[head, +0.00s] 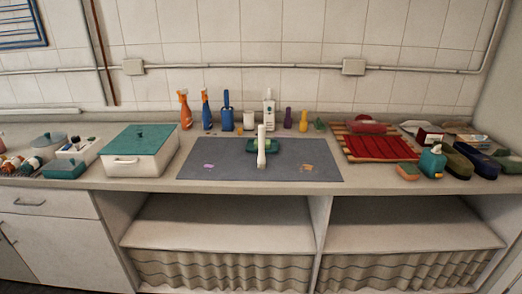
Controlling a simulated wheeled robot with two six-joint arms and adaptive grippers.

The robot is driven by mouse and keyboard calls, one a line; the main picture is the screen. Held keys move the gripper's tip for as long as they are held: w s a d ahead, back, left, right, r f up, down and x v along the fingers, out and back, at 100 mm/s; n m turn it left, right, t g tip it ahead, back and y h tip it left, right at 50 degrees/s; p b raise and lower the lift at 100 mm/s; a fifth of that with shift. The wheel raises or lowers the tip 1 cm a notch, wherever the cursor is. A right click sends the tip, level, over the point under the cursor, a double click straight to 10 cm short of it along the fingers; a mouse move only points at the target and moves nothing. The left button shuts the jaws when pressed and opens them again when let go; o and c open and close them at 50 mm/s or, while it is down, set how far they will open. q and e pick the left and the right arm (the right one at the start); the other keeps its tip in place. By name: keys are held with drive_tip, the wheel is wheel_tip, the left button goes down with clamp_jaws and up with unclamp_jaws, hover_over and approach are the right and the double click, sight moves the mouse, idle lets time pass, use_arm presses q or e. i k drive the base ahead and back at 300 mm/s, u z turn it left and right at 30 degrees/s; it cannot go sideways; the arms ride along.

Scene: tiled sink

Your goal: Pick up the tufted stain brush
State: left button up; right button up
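A dark green item (272,146) lies on the grey mat (225,160) in the middle of the counter. A white upright piece (261,152), like a handle, stands in front of it or is joined to it; I cannot tell which. This may be the tufted stain brush, but bristles are too small to make out. Neither of my grippers is in view, and nothing touches the green item or the white piece.
A white box with a teal lid (139,139) stands left of the mat. Several bottles, including an orange spray bottle (185,112), line the back. A red cloth on a wooden rack (380,148) and shoes (452,163) are at right. The mat's front is mostly clear.

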sight(261, 158)
drive_tip(key=u, duration=0.4)
drive_tip(key=k, duration=0.45)
drive_tip(key=u, duration=0.65)
drive_tip(key=i, duration=0.45)
drive_tip(key=z, duration=1.2)
drive_tip(key=i, duration=0.95)
drive_tip(key=z, duration=1.1)
